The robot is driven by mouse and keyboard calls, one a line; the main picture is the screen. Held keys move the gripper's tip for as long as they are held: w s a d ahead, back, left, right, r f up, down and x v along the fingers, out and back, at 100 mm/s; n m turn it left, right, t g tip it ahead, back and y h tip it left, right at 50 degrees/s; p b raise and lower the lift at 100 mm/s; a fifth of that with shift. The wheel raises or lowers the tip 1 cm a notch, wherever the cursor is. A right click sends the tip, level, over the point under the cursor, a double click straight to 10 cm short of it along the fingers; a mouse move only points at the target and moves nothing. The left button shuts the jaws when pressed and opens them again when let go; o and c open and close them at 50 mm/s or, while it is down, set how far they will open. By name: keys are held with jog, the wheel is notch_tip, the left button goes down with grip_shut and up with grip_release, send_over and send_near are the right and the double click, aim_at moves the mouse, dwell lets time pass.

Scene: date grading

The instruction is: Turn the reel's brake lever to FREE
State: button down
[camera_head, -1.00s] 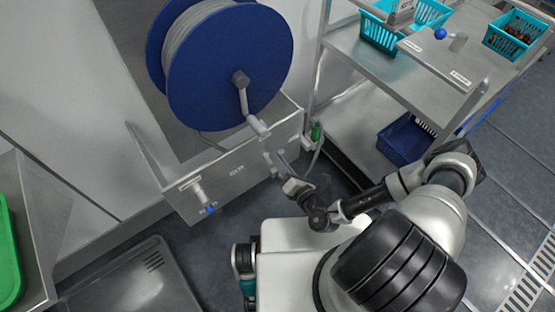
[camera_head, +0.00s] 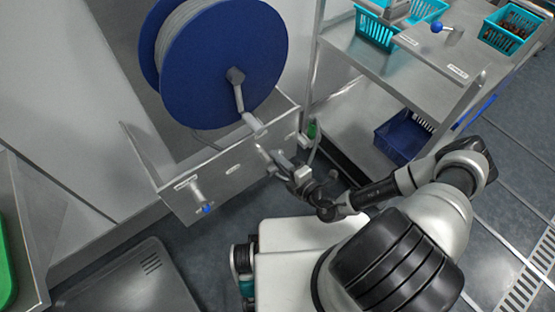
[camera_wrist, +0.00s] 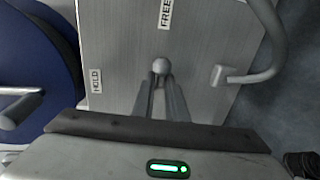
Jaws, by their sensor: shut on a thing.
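The brake lever shows in the wrist view as a rounded grey end (camera_wrist: 161,65) between my fingertips; the rest of it is hidden. My gripper (camera_wrist: 161,82) is shut on it. The HOLD label (camera_wrist: 96,80) is to the left of the lever and the FREE label (camera_wrist: 166,12) is above it, on the grey metal panel (camera_wrist: 120,45). I cannot tell the lever's exact angle. In the head view my gripper (camera_head: 270,156) is at the right part of the panel front (camera_head: 232,182), below the blue reel (camera_head: 222,75).
The reel's crank handle (camera_head: 252,123) hangs just above my gripper. A curved grey pipe (camera_wrist: 275,45) is to its right. A blue-tipped tap-like fitting (camera_head: 203,200) is at the panel's left end. A steel trolley (camera_head: 440,90) with crates stands at the right.

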jog(key=shift+w+d, duration=0.4)
jog(key=shift+w, duration=0.05)
jog(key=c, duration=1.7)
grip_release()
jog(key=shift+s+a, duration=0.15)
jog(key=shift+s, duration=0.1)
jog(key=p+v, duration=0.1)
jog(key=v, duration=1.6)
jog(key=shift+s+p, duration=0.1)
jog(key=shift+p, duration=0.3)
